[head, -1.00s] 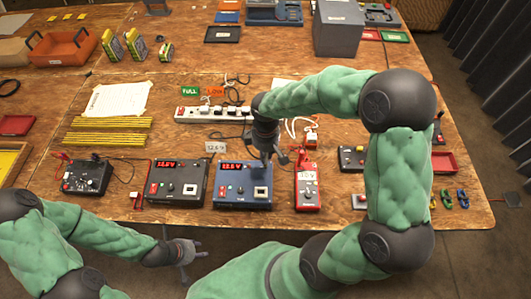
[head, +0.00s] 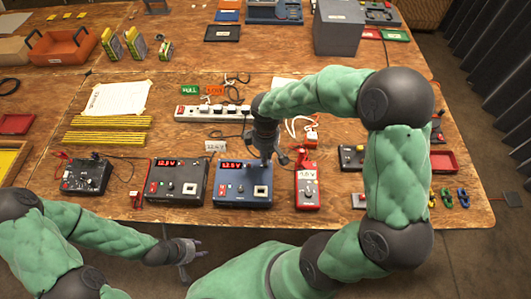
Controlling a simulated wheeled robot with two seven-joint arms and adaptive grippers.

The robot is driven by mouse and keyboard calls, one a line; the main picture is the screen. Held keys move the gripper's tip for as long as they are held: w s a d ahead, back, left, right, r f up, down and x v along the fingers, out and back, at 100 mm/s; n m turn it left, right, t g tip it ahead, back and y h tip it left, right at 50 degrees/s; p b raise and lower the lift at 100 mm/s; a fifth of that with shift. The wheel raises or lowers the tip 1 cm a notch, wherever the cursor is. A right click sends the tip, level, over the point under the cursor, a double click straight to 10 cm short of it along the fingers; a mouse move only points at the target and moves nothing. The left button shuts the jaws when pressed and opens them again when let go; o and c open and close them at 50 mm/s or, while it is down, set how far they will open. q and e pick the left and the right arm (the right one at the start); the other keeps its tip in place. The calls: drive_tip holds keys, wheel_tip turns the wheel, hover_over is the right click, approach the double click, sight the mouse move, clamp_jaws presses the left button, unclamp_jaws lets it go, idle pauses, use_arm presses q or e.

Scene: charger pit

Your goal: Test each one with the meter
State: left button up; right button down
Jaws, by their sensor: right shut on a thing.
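The red handheld meter (head: 307,188) lies face up near the table's front edge, a small pale display above its dial. Left of it stands a blue box (head: 243,186) with a red-lit display, then a dark grey box (head: 177,181) with a similar display. A black box (head: 84,177) with knobs is further left. My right gripper (head: 268,160) points down at the back right of the blue box. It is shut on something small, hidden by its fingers. My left gripper (head: 193,257) is empty in front of the table edge, its fingers apart.
A white power strip (head: 212,113) with plugs and cables lies behind the boxes. Yellow sticks (head: 108,129) and a paper sheet (head: 115,98) lie to the left. Several coloured clips (head: 447,198) lie at the right front. My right arm hides part of the right side.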

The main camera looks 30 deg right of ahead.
drive_tip(key=shift+f, duration=0.3)
idle(0.6)
drive_tip(key=c, duration=0.8)
unclamp_jaws()
drive_tip(key=shift+c, duration=0.2)
drive_tip(key=shift+r, duration=0.1)
drive_tip(key=shift+r+p, duration=2.95)
drive_tip(key=shift+r, duration=0.7)
